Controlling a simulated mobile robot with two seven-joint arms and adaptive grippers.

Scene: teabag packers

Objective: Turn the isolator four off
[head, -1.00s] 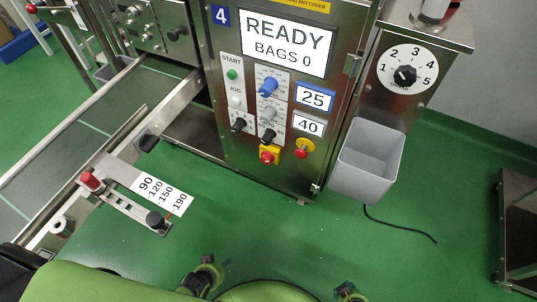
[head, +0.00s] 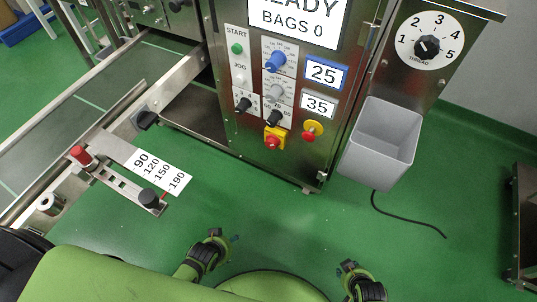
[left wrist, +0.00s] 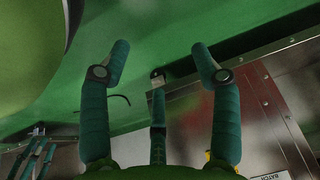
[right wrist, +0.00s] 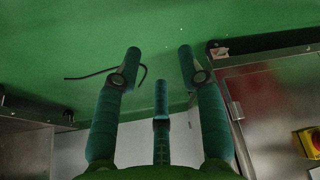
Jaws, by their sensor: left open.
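The isolator (head: 272,141), a red knob on a yellow plate, sits low on the steel panel of the machine that shows BAGS 0. The knob's exact angle is too small to tell. It also shows at the right edge of the right wrist view (right wrist: 312,142). My left gripper (head: 222,240) is open and empty, low in front of the machine and apart from the isolator. My right gripper (head: 347,267) is to its right, also empty, with its fingers spread in the right wrist view (right wrist: 160,65).
A red mushroom button on yellow (head: 312,130) is right of the isolator, with black, grey and blue knobs above. A grey bin (head: 381,140) hangs at the right under the THREAD dial (head: 428,46). A conveyor (head: 70,115) is left. Green floor (head: 290,215) between is clear.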

